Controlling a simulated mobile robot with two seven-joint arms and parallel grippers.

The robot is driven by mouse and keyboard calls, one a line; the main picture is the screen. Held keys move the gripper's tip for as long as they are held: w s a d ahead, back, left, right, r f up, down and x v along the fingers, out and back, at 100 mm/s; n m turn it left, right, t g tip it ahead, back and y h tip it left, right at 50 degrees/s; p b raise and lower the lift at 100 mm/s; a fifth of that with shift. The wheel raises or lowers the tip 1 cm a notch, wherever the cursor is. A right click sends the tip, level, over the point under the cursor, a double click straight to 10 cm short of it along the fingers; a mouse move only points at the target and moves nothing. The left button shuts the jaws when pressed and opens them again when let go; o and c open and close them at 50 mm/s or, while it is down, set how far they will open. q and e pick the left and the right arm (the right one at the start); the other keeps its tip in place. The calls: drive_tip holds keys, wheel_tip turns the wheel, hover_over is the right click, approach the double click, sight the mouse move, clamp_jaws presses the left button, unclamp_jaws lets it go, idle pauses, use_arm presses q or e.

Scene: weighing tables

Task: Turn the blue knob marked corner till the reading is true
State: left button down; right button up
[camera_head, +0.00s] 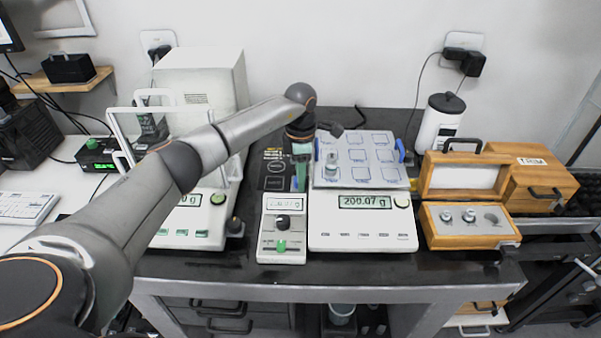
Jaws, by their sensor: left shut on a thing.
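The balance (362,233) stands in the middle of the dark bench, and its display (365,202) appears to read 200.07 g. Its pan (390,172) carries a grid of marked squares, with a metal weight (331,163) at the left in the middle row. Blue parts show at the pan's left edge (317,147) and right edge (400,150); no corner marking is legible. My left gripper (301,160) points down beside the pan's left edge, shut on what seems to be the blue knob, mostly hidden by the fingers. My right gripper is not in view.
A small control box (282,245) with black and green knobs stands left of the balance. Another balance (190,225) is partly behind my left arm. A wooden weight case (462,240) and a white flask (440,122) stand at the right. A dark card (274,172) lies behind the control box.

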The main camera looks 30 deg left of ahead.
use_arm(q)
drive_tip(key=shift+r+n+p, duration=0.1)
drive_tip(key=shift+n+p, duration=0.2)
drive_tip(key=shift+n, duration=0.8)
drive_tip(key=c, duration=0.7)
unclamp_jaws()
drive_tip(key=shift+c, duration=0.2)
wheel_tip(320, 180, up, 12)
drive_tip(key=shift+r, duration=0.25)
